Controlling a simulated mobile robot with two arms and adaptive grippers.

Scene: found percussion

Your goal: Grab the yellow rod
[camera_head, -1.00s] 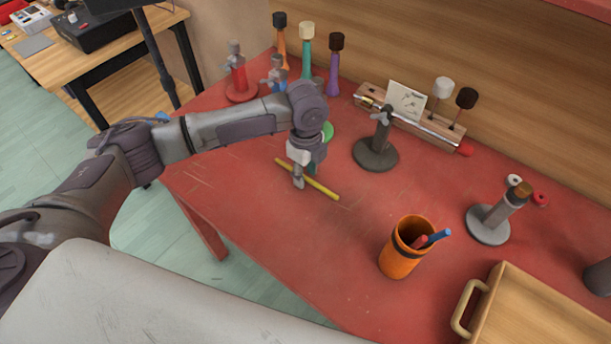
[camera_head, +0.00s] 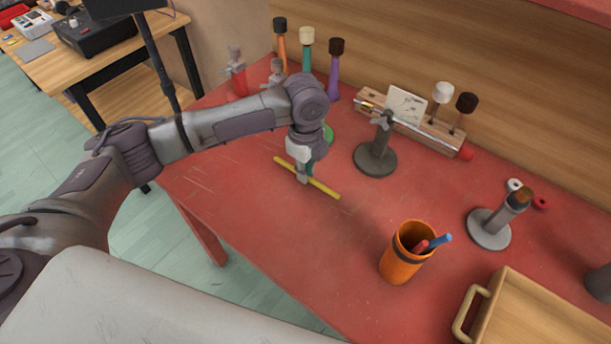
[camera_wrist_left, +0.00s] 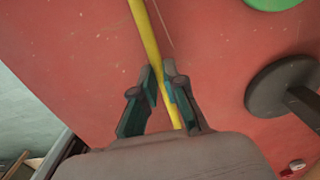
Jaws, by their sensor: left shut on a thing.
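The yellow rod (camera_head: 322,187) is thin and straight and lies at a slant at the left part of the red table (camera_head: 265,240). My left gripper (camera_head: 303,178) points down at the rod's middle and is shut on it. In the left wrist view the rod (camera_wrist_left: 146,35) runs between the two fingers of my left gripper (camera_wrist_left: 160,85). The fingers hide part of the rod. I cannot tell whether the rod touches the table. My right gripper is not in view.
A round dark stand (camera_head: 375,158) and a green disc (camera_head: 328,134) are close to the left gripper. An orange cup (camera_head: 399,263) with pens stands to the right. A wooden tray (camera_head: 507,275) is at the lower right. The table's front left is clear.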

